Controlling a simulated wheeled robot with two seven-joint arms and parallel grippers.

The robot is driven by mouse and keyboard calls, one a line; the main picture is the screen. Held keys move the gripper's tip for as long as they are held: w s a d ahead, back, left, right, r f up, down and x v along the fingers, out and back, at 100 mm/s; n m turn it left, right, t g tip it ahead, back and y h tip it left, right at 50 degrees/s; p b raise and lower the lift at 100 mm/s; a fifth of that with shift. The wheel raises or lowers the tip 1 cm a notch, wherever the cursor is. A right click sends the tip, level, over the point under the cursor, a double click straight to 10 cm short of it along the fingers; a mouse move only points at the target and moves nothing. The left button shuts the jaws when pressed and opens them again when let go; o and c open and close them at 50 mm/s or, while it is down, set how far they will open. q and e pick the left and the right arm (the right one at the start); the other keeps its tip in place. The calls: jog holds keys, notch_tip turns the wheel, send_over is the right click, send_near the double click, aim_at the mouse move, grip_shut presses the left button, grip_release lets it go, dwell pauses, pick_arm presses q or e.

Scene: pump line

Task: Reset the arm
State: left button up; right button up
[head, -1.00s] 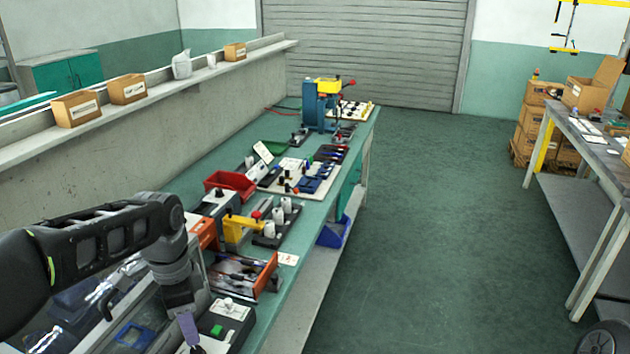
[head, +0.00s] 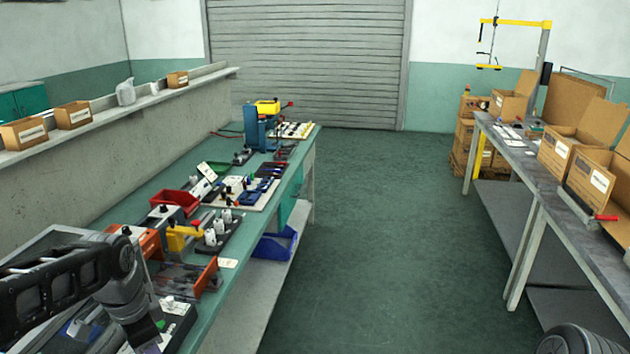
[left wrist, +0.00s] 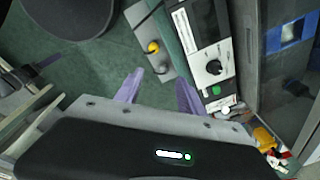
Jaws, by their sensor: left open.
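My left arm comes in from the left over the near end of the green workbench (head: 213,312). In the head view its gripper is mostly cut off at the bottom edge. In the left wrist view my left gripper (left wrist: 160,88) shows two purple fingers standing apart with nothing between them. Beyond the fingers are a grey box with a yellow button (left wrist: 152,47) and a white panel with a black dial (left wrist: 213,67). Neither is touched by the fingers, as far as I can tell. My right gripper is not in view.
The bench holds a red bin (head: 174,200), a yellow-and-blue press (head: 260,125) and an orange-walled tool tray (head: 205,276). A grey table (head: 530,176) with open cardboard boxes (head: 560,150) stands on the right. The green floor (head: 385,240) between them is clear.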

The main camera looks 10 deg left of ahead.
pick_arm(q)
jog(key=w+d+f+n+t+h, duration=0.1)
jog(key=w+d+f+n+t, duration=0.2)
jog(key=w+d+f+n, duration=0.25)
jog(key=d+f+n+h, duration=0.2)
jog(key=d+f+n, duration=0.1)
jog(key=d+f, duration=0.9)
jog(key=s+d+f+g, duration=0.1)
jog(key=s+d+f, duration=0.2)
jog(key=s+f, duration=0.3)
jog(key=s+d+f+n+g, duration=0.1)
jog(key=s+d+f, duration=0.2)
jog(key=s+f, duration=0.3)
jog(key=s+d+f+n+g+h, duration=0.1)
jog(key=s+d+f, duration=0.2)
jog(key=s+f, duration=0.3)
jog(key=s, duration=0.3)
jog(key=shift+d+g, duration=0.3)
jog(key=shift+g, duration=0.1)
jog(key=shift+f, duration=0.1)
